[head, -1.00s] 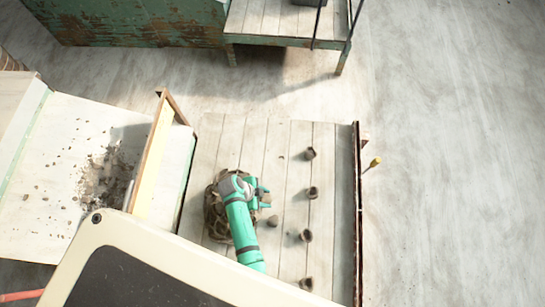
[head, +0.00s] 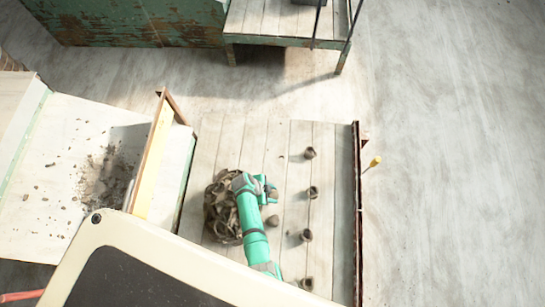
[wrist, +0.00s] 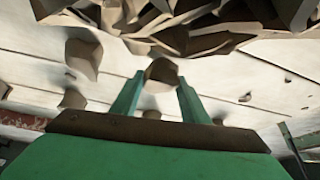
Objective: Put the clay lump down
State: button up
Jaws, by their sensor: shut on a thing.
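My gripper (head: 272,193) is over the plank table, just right of the pile of clay trimmings. In the wrist view its two green fingers (wrist: 160,88) are apart with a brown-grey clay lump (wrist: 162,72) between their tips. The lump is held there; from these views I cannot tell its height above the planks. In the head view the held lump is small and partly hidden by the gripper. Other similar clay lumps stand on the planks to the right, among them one at the top (head: 310,153) and one level with my gripper (head: 313,192).
The pile of curled trimmings (head: 220,212) lies close on the left, and fills the top of the wrist view. The plank table (head: 290,135) has a dark raised right edge (head: 356,200). A sloped board with crumbs (head: 60,150) lies left. Bare planks show at the top.

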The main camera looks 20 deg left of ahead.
jog(key=o, duration=1.2)
jog(key=shift+f, duration=0.1)
jog(key=shift+c, duration=0.2)
jog(key=v, duration=1.2)
jog(key=s+d+r+n+t+y, duration=0.4)
jog(key=s+d+r+n+y, duration=0.15)
jog(key=s, duration=0.25)
jog(key=s+d+r+n+t, duration=0.1)
jog(key=d+r+n+t, duration=0.1)
jog(key=r, duration=0.8)
jog(key=s+d+r+n+t, duration=0.2)
jog(key=d+r+n+t, duration=0.1)
jog(key=r, duration=0.8)
jog(key=s+d+r+n+t, duration=0.2)
jog(key=d+r+t, duration=0.2)
jog(key=r, duration=0.7)
jog(key=shift+s+d+r+h, duration=0.2)
jog(key=shift+d+h, duration=0.25)
jog(key=shift+d, duration=0.2)
